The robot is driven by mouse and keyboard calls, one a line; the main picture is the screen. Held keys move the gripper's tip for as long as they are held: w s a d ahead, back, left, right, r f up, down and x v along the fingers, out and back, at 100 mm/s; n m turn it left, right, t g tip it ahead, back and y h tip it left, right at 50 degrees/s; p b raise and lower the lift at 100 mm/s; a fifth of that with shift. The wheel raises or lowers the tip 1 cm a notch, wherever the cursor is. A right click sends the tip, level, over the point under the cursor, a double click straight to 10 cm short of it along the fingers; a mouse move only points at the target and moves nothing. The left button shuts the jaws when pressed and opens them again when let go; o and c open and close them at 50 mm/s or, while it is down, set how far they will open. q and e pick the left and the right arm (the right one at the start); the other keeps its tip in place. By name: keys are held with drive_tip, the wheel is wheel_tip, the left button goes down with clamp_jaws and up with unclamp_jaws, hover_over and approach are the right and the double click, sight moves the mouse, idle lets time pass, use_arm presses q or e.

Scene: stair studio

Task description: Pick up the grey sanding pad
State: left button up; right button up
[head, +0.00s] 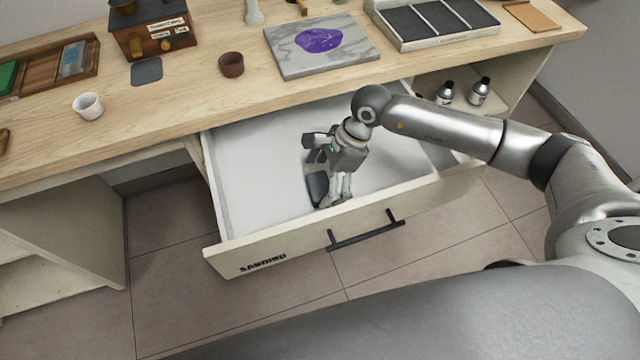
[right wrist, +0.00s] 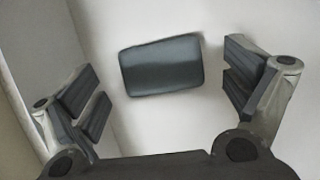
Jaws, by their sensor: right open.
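The grey sanding pad (head: 317,187) lies flat in the open white drawer (head: 255,190), near its front wall. In the right wrist view the pad (right wrist: 162,67) is a dark grey rounded rectangle on the pale drawer floor. My right gripper (head: 336,199) reaches down into the drawer and partly covers the pad in the head view. In the right wrist view its fingers (right wrist: 168,92) are spread wide, one on each side of the pad, with clear gaps and nothing held. My left gripper is not in view.
The drawer's front wall, with a black handle (head: 366,232), stands close to my right gripper. The workbench above carries a stone slab (head: 290,63) with a purple patch, a small brown bowl (head: 231,65), a white cup (head: 88,106) and a flat grey piece (head: 146,71).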

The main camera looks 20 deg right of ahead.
sight(320, 185)
drive_tip(key=shift+a+f, duration=0.3)
drive_tip(key=shift+f, duration=0.3)
drive_tip(key=shift+a+f, duration=0.1)
drive_tip(key=shift+f, duration=0.25)
drive_tip(key=shift+w+f, duration=0.1)
drive_tip(key=shift+c, duration=1.2)
drive_tip(key=c, duration=0.8)
use_arm(q)
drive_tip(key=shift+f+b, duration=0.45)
drive_tip(key=shift+b, duration=0.25)
use_arm(e)
drive_tip(key=shift+r, duration=5.05)
drive_tip(key=shift+c, duration=0.2)
